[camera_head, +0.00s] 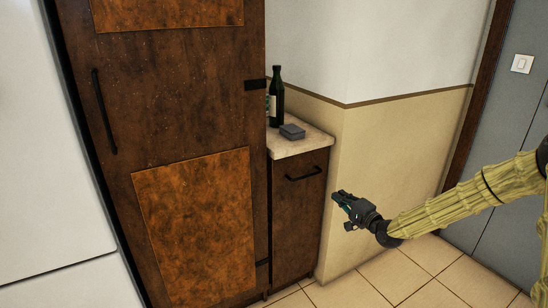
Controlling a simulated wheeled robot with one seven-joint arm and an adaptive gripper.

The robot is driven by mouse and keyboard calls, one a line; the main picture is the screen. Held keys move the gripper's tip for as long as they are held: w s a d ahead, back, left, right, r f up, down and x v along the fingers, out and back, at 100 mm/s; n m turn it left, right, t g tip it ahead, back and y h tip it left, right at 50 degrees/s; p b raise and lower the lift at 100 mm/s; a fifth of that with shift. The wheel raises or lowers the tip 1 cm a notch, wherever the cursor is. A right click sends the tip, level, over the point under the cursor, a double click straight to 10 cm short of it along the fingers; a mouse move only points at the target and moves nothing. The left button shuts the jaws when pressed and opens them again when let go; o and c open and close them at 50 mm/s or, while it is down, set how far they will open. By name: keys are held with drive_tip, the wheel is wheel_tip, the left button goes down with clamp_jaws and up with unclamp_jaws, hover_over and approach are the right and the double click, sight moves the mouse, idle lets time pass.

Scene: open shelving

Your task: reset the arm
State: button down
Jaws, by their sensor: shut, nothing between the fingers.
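My arm, in a pale yellow ribbed sleeve, reaches in from the right edge of the head view. My dark gripper (342,203) is at its end, shut and with nothing held. It is in the air in front of the beige wall, to the right of the small wooden cabinet (298,224). It appears apart from the cabinet and the wall. The fingertips point left and slightly up.
A tall brown cabinet door (180,110) with a black handle (104,112) stands left. A green bottle (277,104) and a grey box (292,132) sit on the small cabinet's countertop (312,143). A grey door (500,130) is at right. Tiled floor (410,282) is clear below my arm.

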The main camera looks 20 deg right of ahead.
drive_tip(key=s+a+f+n+g, duration=0.25)
drive_tip(key=s+a+f, duration=0.25)
drive_tip(key=a+f, duration=0.3)
drive_tip(key=s+a+f+n+g, duration=0.2)
drive_tip(key=s+a+f+g, duration=0.25)
drive_tip(key=a+f, duration=0.4)
drive_tip(key=s+a+f+n+g+h, duration=0.1)
drive_tip(key=s+a+f+n+g, duration=0.25)
drive_tip(key=s+f, duration=0.45)
drive_tip(key=s+a+f+n+g, duration=0.2)
drive_tip(key=s+a+f, duration=0.25)
drive_tip(key=s, duration=0.75)
drive_tip(key=s+f+n+g+h, duration=0.3)
drive_tip(key=s+n+g, duration=0.2)
drive_tip(key=s, duration=1.8)
wheel_tip(320, 180, up, 19)
drive_tip(key=p, duration=1.8)
drive_tip(key=shift+f, duration=0.2)
drive_tip(key=shift+d, duration=0.1)
